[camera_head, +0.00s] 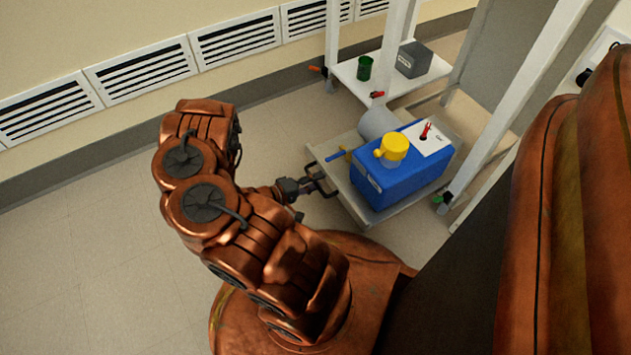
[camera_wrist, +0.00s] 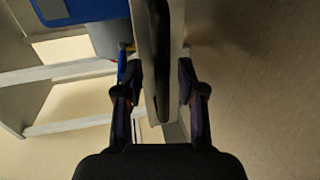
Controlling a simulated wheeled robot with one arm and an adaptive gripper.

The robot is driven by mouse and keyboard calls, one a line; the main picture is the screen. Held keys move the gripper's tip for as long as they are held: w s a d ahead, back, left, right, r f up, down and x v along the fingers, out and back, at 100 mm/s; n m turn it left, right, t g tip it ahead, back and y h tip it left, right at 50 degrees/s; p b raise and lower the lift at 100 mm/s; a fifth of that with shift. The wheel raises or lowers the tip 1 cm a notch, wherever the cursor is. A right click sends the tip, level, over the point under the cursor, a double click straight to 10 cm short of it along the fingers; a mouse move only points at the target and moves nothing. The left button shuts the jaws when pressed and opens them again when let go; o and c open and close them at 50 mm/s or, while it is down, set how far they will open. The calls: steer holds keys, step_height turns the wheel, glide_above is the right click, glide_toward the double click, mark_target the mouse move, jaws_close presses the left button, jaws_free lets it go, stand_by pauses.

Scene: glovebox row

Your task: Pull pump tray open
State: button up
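The pump tray (camera_head: 350,203) is a light grey low tray near the floor, sticking out from a white frame. It carries a blue pump (camera_head: 405,180) with a yellow cap and a grey cylinder. A dark bar handle (camera_head: 326,178) is on the tray's front face. My gripper (camera_head: 312,187) is at this handle. In the wrist view the handle (camera_wrist: 158,50) runs between my two fingers (camera_wrist: 160,85), with a narrow gap showing on each side. The fingers are apart. Contact with the handle cannot be made out.
White frame posts (camera_head: 485,140) stand right of and behind the tray. A white shelf (camera_head: 386,83) behind holds a green cup (camera_head: 364,68) and a grey box (camera_head: 413,60). A vented wall (camera_head: 140,70) runs along the back. The floor (camera_head: 80,250) at left is clear.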

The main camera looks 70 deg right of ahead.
steer(key=shift+r, duration=1.35)
steer(key=o, duration=0.6)
step_height(320, 180, up, 3)
steer(key=shift+w+d+f, duration=0.1)
step_height(320, 180, up, 4)
steer(key=shift+r, duration=0.15)
steer(key=c, duration=0.6)
steer(key=shift+r, duration=0.2)
steer(key=shift+f, duration=0.2)
